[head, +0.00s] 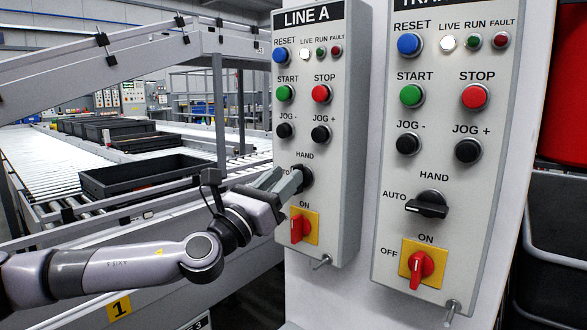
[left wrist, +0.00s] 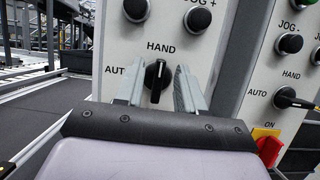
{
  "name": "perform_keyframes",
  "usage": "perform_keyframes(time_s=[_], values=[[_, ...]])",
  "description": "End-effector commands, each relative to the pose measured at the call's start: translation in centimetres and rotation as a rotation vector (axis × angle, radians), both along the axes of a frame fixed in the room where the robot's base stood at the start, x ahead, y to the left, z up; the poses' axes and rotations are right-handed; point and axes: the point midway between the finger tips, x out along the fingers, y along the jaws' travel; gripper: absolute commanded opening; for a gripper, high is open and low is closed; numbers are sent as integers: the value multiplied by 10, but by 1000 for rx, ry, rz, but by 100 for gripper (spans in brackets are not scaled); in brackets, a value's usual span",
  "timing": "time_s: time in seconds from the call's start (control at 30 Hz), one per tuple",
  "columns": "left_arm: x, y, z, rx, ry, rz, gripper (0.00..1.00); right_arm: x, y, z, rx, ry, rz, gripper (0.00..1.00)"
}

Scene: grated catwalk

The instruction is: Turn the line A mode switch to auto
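The LINE A panel (head: 331,120) is a grey box with buttons on it. Its mode switch (head: 307,176) is a black knob below the HAND label, partly hidden by my left gripper (head: 282,184) in the head view. In the left wrist view the mode switch (left wrist: 157,84) has its handle upright, with its white mark at the top towards HAND. The AUTO label is to its left, partly covered by a finger. My left gripper (left wrist: 158,74) is open, one finger on each side of the knob with visible gaps. My right gripper is out of view.
A red rotary switch (head: 297,228) on a yellow plate sits just below. JOG buttons (head: 320,134) are above. To the right, a second panel (head: 439,150) has a similar black selector (head: 428,206) turned towards AUTO. A conveyor with black trays (head: 140,176) lies behind at left.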

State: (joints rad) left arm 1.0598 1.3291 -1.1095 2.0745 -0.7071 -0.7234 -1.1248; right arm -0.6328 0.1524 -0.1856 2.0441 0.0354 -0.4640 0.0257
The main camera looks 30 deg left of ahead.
Motion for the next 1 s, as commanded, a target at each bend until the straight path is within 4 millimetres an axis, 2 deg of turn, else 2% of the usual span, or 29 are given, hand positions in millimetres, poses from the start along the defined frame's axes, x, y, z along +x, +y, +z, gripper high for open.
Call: perform_keyframes(time_s=[0.1,0.23,0.6,0.67,0.7,0.73,1.0], values=[[15,-2,7,-1,0,-1,38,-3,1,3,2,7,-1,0],[24,-2,10,-1,1,0,38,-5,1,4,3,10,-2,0],[29,-3,11,0,2,-2,38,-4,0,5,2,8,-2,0],[29,-3,11,0,2,-2,19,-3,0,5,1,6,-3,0],[29,-3,11,0,2,-1,6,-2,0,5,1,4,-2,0],[29,-3,11,0,2,-1,0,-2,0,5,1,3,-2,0],[29,-3,10,-9,5,-2,0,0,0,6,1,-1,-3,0]])
